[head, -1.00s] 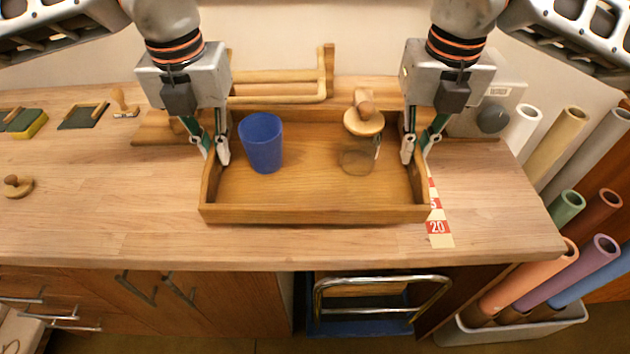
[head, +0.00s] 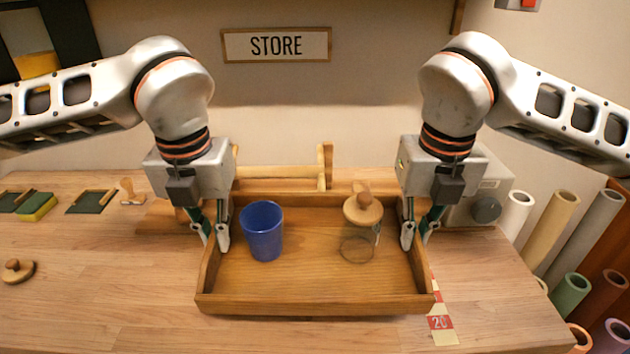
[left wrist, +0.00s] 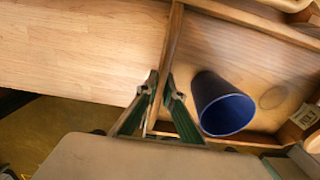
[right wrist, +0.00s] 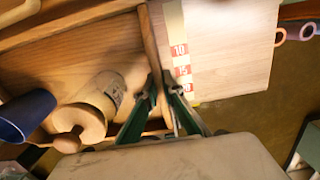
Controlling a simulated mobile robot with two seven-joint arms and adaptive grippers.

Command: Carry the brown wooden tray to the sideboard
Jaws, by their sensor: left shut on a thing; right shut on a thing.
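The brown wooden tray (head: 315,304) is level at the worktop's middle; I cannot tell whether it touches the surface or hangs just above it. It holds a blue cup (head: 262,232) at left and a glass jar with a round wooden lid (head: 362,209) at right, both upright. My left gripper (head: 215,238) is shut on the tray's left wall, which shows between the fingers in the left wrist view (left wrist: 161,85). My right gripper (head: 416,236) is shut on the right wall, also seen in the right wrist view (right wrist: 160,82). No sideboard is identifiable.
A wooden rack (head: 285,180) stands behind the tray. A red and white measuring strip (head: 441,325) lies right of it. Paper rolls (head: 560,225) stand past the right edge. A wooden knob (head: 17,270) lies left; worktop between is clear.

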